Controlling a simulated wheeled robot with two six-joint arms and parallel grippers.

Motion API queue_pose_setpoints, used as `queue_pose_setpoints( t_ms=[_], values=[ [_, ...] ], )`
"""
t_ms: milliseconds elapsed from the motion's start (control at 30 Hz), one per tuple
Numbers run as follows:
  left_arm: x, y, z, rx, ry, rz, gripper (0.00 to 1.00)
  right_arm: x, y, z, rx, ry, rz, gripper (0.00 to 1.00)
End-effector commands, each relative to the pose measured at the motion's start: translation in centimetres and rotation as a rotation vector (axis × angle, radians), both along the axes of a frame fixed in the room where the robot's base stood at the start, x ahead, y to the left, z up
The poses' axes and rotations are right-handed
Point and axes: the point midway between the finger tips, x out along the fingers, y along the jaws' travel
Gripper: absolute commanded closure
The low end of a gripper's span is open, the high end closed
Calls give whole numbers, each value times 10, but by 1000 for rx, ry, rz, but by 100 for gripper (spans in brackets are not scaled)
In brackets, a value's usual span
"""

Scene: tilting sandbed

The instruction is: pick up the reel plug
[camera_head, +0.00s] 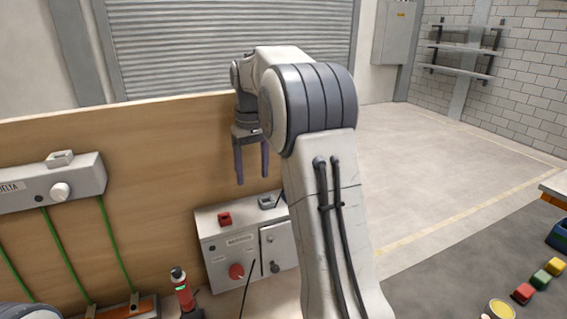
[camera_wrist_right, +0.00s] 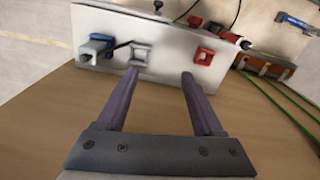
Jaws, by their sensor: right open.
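No part is clearly marked as the reel plug, and I cannot tell which it is. A blue and pale grey plug-like piece (camera_wrist_right: 97,48) is at the left end of the control box top in the right wrist view, with a short black piece beside it. In the head view my right arm covers that end. A grey socket (camera_wrist_right: 140,56) and a red socket (camera_wrist_right: 204,56) are also on the top. My right gripper (camera_head: 254,176) is open and empty, above the control box (camera_head: 215,252) and apart from it. My left gripper is out of view.
A wooden board (camera_head: 150,150) stands behind the control box. A grey DELTA box (camera_head: 88,186) with green cables is on its left. A red and black upright piece (camera_head: 184,290) stands beside the control box, near a thin black cable.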

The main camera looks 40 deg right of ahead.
Motion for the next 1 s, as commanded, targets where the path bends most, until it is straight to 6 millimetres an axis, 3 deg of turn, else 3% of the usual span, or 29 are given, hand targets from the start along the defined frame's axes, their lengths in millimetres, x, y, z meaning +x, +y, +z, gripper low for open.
queue_pose_setpoints(
  t_ms=[33, 100, 233, 367, 500, 700, 1000],
  values=[
    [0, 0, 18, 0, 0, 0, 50, 2, -34, 19, -3, 3, -54, 31],
    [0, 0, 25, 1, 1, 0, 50, 0, -65, 27, -7, 9, -96, 31],
    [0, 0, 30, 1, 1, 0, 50, -4, -95, 34, -10, 12, -138, 31],
    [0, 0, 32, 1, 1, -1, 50, -6, -103, 23, -10, 15, -150, 31],
    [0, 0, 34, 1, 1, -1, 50, -6, -103, 0, -10, 16, -149, 31],
    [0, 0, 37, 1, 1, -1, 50, -6, -103, -17, -12, 11, -149, 31],
    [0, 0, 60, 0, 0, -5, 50, -7, -107, -56, -10, 16, -148, 31]
  ],
)
